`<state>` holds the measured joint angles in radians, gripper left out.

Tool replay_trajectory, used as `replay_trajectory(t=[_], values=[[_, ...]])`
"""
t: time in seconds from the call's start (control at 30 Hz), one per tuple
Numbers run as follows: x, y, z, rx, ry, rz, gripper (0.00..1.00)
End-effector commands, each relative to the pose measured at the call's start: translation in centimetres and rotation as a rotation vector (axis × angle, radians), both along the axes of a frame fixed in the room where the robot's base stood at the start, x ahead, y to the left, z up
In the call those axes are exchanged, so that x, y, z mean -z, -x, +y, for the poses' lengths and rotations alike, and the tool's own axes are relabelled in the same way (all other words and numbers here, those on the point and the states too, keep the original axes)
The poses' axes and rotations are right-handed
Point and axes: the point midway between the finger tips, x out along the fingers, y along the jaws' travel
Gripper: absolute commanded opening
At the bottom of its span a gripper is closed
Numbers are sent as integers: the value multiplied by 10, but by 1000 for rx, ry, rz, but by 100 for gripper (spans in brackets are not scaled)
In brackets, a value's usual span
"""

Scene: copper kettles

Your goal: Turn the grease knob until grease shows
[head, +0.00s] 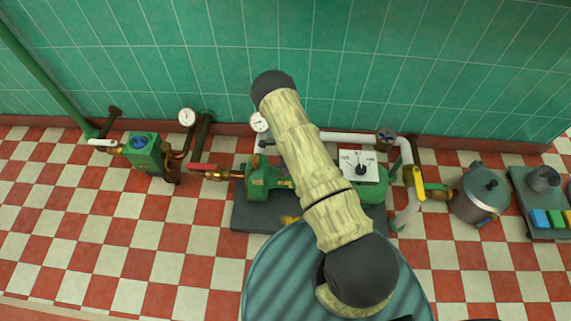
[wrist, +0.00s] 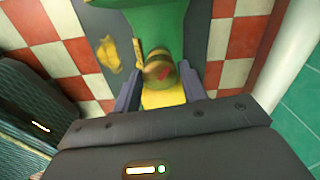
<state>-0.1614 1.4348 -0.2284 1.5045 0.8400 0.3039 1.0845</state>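In the wrist view a round brass knob (wrist: 158,72) with a red mark on its face sits below a green pump body (wrist: 155,25). A yellow part (wrist: 163,97) shows just beneath the knob. My gripper (wrist: 163,80) has its two fingers apart, one on each side of the knob. I see no clear grip on it; finger contact is hard to make out. A yellow smear or patch (wrist: 108,54) lies on the dark base plate to the left. In the head view my arm hides the knob and my gripper; the green pump (head: 262,183) shows beside the arm.
A white dial panel (head: 360,166), a yellow valve handle (head: 419,184) and a grey pot (head: 481,195) stand to the right. A green box (head: 143,152) and a red-handled valve (head: 205,168) are at left. Pipes and gauges line the green tiled wall. The checkered floor at front left is clear.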

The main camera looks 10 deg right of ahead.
Motion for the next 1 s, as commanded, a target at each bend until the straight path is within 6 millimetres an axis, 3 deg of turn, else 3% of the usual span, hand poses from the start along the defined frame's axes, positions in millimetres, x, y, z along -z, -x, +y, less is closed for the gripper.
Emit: replay_trajectory(t=[0.07, 0.47, 0.67, 1.0], values=[[0, 0, 0, 0, 0, 0, 58], [-6, -1, 1, -1, -2, -1, 59], [-35, -1, 1, -1, -2, -2, 59], [-103, -1, 1, 0, -1, -2, 59]])
